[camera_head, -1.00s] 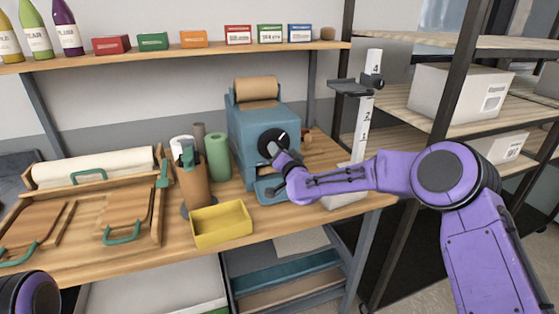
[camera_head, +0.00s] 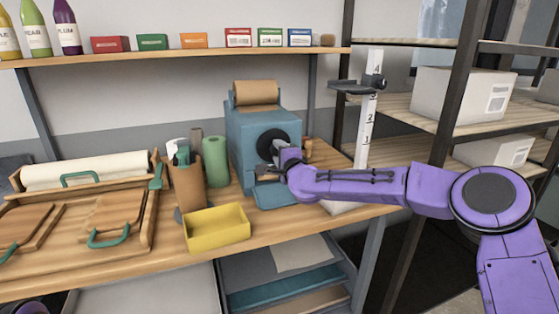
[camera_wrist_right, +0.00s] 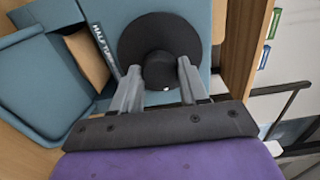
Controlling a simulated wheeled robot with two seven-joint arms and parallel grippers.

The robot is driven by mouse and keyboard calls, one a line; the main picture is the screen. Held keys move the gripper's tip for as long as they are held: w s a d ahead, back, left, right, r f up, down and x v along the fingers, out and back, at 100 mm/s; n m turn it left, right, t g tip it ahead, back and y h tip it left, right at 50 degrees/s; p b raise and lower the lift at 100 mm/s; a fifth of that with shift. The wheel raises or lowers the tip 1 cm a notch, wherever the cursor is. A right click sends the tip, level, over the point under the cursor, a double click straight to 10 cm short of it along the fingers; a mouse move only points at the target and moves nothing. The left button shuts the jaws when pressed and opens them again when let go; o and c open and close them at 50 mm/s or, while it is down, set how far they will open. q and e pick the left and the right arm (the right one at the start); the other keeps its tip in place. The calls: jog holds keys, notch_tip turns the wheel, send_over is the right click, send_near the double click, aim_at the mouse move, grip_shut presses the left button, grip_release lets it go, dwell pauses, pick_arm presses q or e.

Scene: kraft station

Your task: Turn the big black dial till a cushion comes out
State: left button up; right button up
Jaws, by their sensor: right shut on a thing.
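The teal machine (camera_head: 245,135) stands on the wooden bench with a brown paper roll on top. Its big black dial (camera_head: 268,138) is on the front, and it also shows in the wrist view (camera_wrist_right: 183,35) with a round black knob at its centre. My right gripper (camera_wrist_right: 160,84) is shut on this knob, one finger on each side. In the head view the gripper (camera_head: 280,156) partly covers the dial. A piece of brown paper (camera_wrist_right: 88,58) shows at the machine's front below the dial, above the teal tray (camera_head: 270,199).
A yellow bin (camera_head: 217,228) stands left of the tray. A brown holder (camera_head: 187,188) and a green roll (camera_head: 215,162) stand left of the machine. A numbered white post (camera_head: 366,120) stands to its right, close to my right arm.

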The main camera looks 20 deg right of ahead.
jog(key=shift+m+b, duration=0.5)
jog(key=shift+m, duration=0.3)
jog(key=o, duration=1.1)
jog(key=shift+c, duration=0.2)
jog(key=shift+d, duration=0.1)
jog(key=s+b, duration=0.2)
jog(key=s, duration=0.8)
jog(key=shift+s+d, duration=0.2)
jog(key=shift+s, duration=0.05)
